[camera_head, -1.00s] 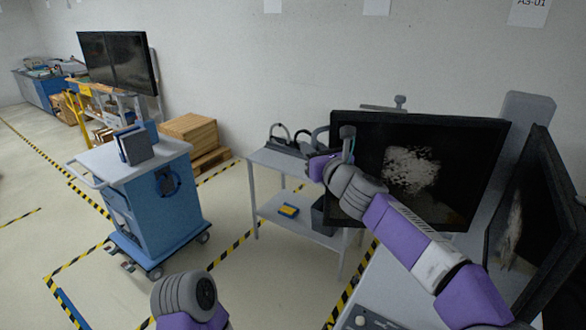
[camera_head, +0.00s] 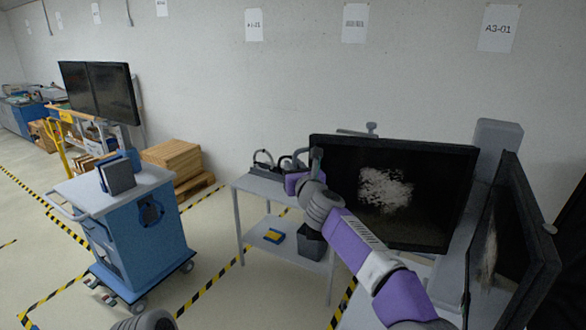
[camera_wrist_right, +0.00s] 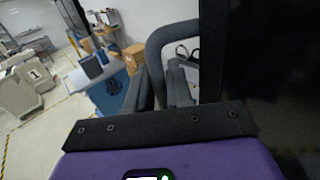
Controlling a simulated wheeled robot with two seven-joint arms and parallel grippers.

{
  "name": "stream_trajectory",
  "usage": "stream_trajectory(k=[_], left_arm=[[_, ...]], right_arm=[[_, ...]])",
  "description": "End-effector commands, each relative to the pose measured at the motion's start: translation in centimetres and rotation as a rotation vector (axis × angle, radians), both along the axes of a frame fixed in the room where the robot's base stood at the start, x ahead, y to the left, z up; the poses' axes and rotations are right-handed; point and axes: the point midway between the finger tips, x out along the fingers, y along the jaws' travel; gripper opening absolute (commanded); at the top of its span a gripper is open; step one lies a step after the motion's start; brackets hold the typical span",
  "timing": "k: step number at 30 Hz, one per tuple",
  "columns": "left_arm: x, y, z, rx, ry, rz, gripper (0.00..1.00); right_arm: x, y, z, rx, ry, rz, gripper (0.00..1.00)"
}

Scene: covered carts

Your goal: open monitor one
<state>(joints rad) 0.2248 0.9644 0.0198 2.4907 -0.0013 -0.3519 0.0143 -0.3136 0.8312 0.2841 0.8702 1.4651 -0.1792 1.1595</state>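A black monitor (camera_head: 420,200) with a whitish patch on its screen stands at the right of the head view. My right gripper (camera_head: 316,172) is at its left edge, where an upright grey handle (camera_head: 316,155) shows. In the right wrist view a dark arched handle (camera_wrist_right: 158,45) runs down between the two fingers of the right gripper (camera_wrist_right: 160,88). The fingers look closed against it, and the monitor's dark side (camera_wrist_right: 265,70) fills the right. My left gripper is out of view.
A second dark monitor (camera_head: 510,240) stands angled at the far right. A grey table (camera_head: 250,184) is behind my right arm. A blue cart (camera_head: 150,245) stands left on floor with striped tape. Wooden boxes (camera_head: 172,155) are by the wall.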

Motion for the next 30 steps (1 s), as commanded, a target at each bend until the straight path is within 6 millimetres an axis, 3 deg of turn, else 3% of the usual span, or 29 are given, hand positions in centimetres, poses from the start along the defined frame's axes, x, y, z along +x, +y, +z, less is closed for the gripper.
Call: stream_trajectory(k=[3,14,24,30], left_arm=[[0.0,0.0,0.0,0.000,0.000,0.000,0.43],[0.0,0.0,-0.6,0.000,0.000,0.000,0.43],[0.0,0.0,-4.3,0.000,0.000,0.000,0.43],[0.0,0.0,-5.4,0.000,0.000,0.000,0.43]], right_arm=[[0.0,-0.2,0.1,-0.001,-0.001,-0.003,0.34],[-0.4,-0.2,-0.1,0.001,-0.001,0.000,0.34],[-4.3,-1.9,-0.3,0.000,-0.003,-0.001,0.34],[-6.3,-2.8,-0.1,0.001,-0.002,-0.003,0.34]])
